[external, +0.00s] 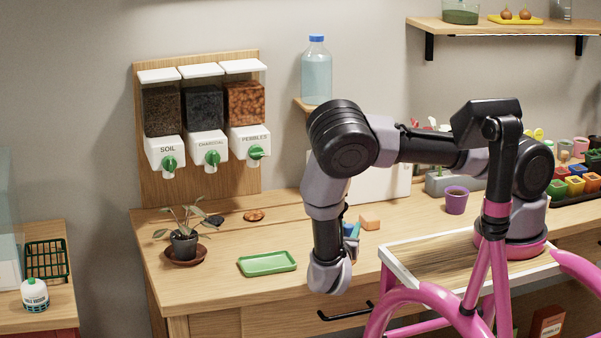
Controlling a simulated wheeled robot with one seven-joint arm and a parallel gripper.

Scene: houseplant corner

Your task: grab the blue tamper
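A small blue thing (355,230) stands on the wooden counter, just right of my lower arm and partly hidden by it. It may be the blue tamper, but it is too small and covered to be sure. The end of my arm (330,277) hangs low over the front part of the counter, in front and to the left of the blue thing. The fingers of my gripper cannot be made out, so I cannot tell whether they are open or hold anything.
A green tray (267,263) lies left of my arm, with a potted plant (184,246) farther left. An orange block (370,221) and a purple pot (456,200) are to the right. Dispensers (205,135) hang on the wall. The counter between plant and tray is clear.

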